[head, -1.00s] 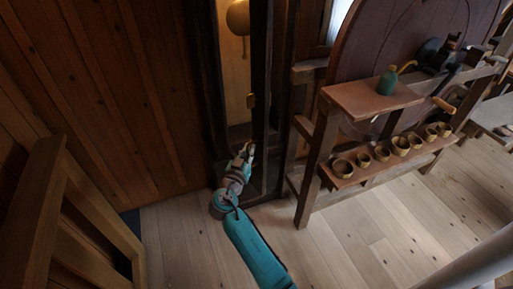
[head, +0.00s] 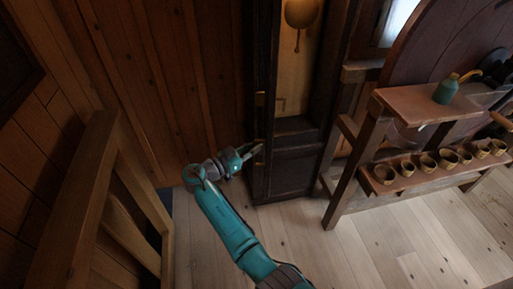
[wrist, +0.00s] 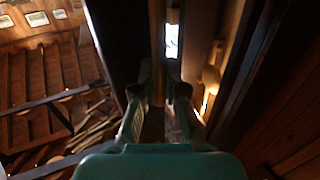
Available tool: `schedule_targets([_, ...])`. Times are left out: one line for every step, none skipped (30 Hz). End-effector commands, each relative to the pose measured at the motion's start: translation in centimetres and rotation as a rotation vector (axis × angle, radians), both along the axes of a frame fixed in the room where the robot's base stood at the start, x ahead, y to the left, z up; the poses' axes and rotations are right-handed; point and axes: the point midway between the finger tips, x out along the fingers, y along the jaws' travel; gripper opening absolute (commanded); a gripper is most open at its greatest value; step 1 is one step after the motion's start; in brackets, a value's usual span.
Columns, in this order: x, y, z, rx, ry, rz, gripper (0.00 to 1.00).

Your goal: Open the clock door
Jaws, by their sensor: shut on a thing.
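The tall dark clock case (head: 292,170) stands against the plank wall, with a brass pendulum (head: 300,14) inside its pale interior. The clock door (head: 267,70) shows nearly edge-on as a narrow dark strip at the case's left side, swung out of the opening. My gripper (head: 257,153) is at the lower part of this strip. In the wrist view, my gripper (wrist: 165,97) is shut on a thin upright part of the door (wrist: 157,30), and the pendulum (wrist: 212,72) shows to the right. The exact contact is dark and hard to see.
A wooden bench (head: 405,103) with a green bottle (head: 445,90) and a lower shelf of several small cups stands right of the clock. A wooden railing (head: 85,195) is at the left. Plank floor (head: 290,225) is clear in front.

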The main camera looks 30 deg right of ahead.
Motion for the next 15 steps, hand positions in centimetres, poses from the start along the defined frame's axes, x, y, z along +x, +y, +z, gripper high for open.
schedule_targets([-0.03,0.02,-0.19,0.001,0.004,-0.002,0.00])
schedule_targets([-0.03,0.02,-0.19,0.001,0.004,-0.002,0.00])
schedule_targets([-0.03,0.02,-0.20,0.002,0.004,-0.002,0.00])
schedule_targets([-0.03,0.02,-0.21,0.002,0.004,-0.002,0.00])
schedule_targets([-0.03,0.02,-0.21,0.002,0.004,-0.002,0.00])
schedule_targets([-0.03,0.02,-0.21,0.002,0.004,-0.002,0.00])
schedule_targets([-0.03,0.02,-0.21,0.002,0.004,-0.002,0.00])
schedule_targets([-0.03,0.02,-0.22,0.002,0.004,-0.002,0.00])
schedule_targets([-0.03,0.01,-0.23,0.002,0.004,-0.001,0.00])
schedule_targets([-0.03,0.01,-0.23,0.002,0.004,-0.001,0.00])
schedule_targets([-0.03,0.01,-0.23,0.002,0.004,-0.001,0.13])
schedule_targets([-0.03,0.01,-0.23,0.002,0.004,-0.001,0.23])
schedule_targets([-0.03,0.01,-0.22,0.002,0.004,-0.001,0.31])
schedule_targets([-0.03,0.01,-0.21,0.002,0.004,-0.001,0.37])
schedule_targets([-0.02,0.00,-0.19,0.002,0.004,-0.001,0.37])
